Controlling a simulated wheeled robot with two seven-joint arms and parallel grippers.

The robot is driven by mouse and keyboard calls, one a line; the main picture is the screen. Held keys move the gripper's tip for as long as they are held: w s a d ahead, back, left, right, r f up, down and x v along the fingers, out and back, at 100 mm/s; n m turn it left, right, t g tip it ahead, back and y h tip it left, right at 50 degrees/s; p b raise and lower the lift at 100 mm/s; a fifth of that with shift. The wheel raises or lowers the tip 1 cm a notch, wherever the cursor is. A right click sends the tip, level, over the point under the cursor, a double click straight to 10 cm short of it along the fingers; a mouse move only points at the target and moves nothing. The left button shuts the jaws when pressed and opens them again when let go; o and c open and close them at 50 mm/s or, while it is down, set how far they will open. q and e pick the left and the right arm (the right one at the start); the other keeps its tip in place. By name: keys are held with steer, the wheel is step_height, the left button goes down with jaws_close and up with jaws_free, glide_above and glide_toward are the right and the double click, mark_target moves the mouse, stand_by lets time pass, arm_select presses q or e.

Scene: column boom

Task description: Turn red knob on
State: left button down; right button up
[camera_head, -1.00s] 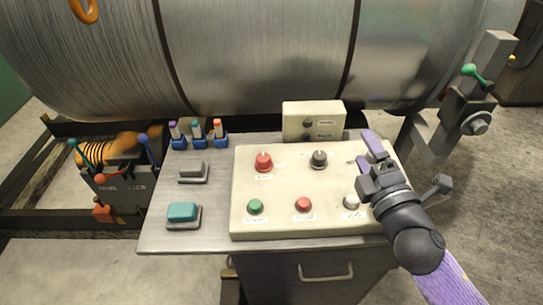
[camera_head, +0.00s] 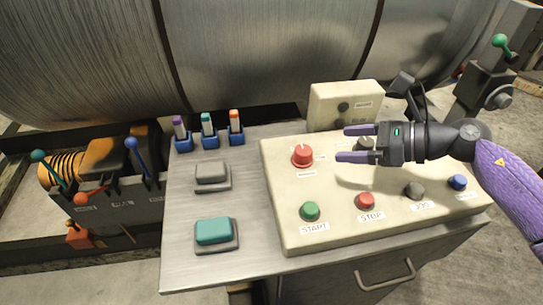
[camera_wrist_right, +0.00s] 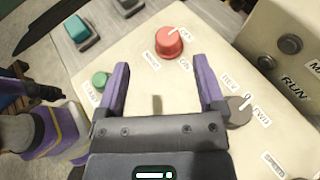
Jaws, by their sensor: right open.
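The red knob (camera_head: 302,155) stands at the upper left of the cream control panel (camera_head: 290,225). It also shows in the right wrist view (camera_wrist_right: 169,43), with small labels around it that include OFF and ON. My right gripper (camera_head: 347,143) is open and empty above the panel, its purple fingers pointing left toward the red knob and apart from it. In the right wrist view the knob is beyond the gap between the fingertips (camera_wrist_right: 160,68). A dark grey knob (camera_head: 366,144) is partly hidden behind my right gripper.
Green START (camera_head: 310,211) and red STOP (camera_head: 366,201) buttons, a grey button (camera_head: 414,190) and a blue button (camera_head: 457,182) line the panel's front. A small raised box (camera_head: 330,108) stands behind. Teal (camera_head: 213,231) and grey (camera_head: 211,172) pads lie left. A large metal drum (camera_head: 270,50) fills the back.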

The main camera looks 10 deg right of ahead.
mark_target(310, 151)
steer(key=shift+w+d+f+b, duration=0.1)
steer(key=shift+d+f+b, duration=0.15)
steer(key=shift+f, duration=0.35)
steer(key=shift+w+d+f+b, duration=0.1)
steer(key=shift+d+f, duration=0.1)
steer(key=shift+f, duration=0.35)
steer(key=shift+w+f, duration=0.15)
steer(key=shift+f, duration=0.1)
steer(key=b+x, duration=0.1)
steer(key=x, duration=0.7)
steer(key=shift+a+r, duration=0.15)
steer(key=shift+a, duration=0.1)
steer(key=shift+w+a+f, duration=0.3)
steer(key=shift+w+a, duration=0.05)
steer(key=shift+a, duration=0.2)
arm_select(q)
steer(key=shift+s+f, duration=0.15)
steer(key=shift+f, duration=0.45)
steer(key=shift+s+f, duration=0.15)
steer(key=shift+f, duration=0.45)
steer(key=shift+a, duration=0.1)
